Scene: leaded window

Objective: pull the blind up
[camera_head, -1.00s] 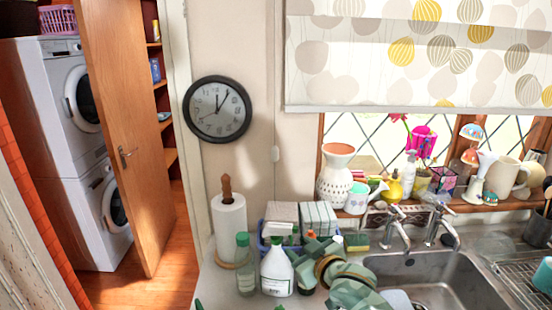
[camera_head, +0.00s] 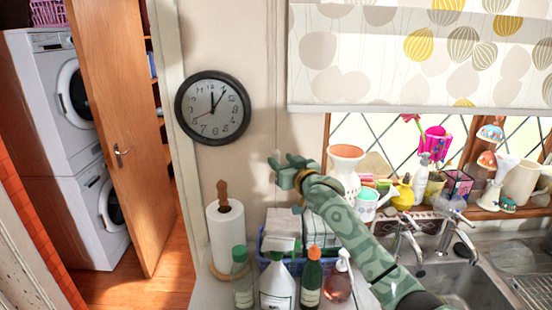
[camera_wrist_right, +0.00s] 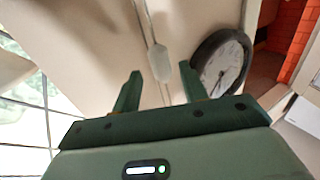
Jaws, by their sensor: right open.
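The patterned roller blind (camera_head: 400,60) hangs over the upper part of the leaded window at the top right of the head view, its lower edge above the sill. My right gripper (camera_head: 278,167) is raised in front of the wall, left of the blind and right of the clock. In the right wrist view, a thin cord with a pale pull weight (camera_wrist_right: 160,64) hangs by the wall. My right gripper (camera_wrist_right: 160,85) is open there, and the weight shows between its two fingers, not gripped. In the head view my gripper largely hides the weight. My left gripper is not in view.
A round clock (camera_head: 212,107) hangs left of the gripper. Below stand a paper towel roll (camera_head: 226,235), several bottles, a blue basket and a sink (camera_head: 455,285). A white vase (camera_head: 343,172) and other ornaments crowd the sill (camera_head: 500,212).

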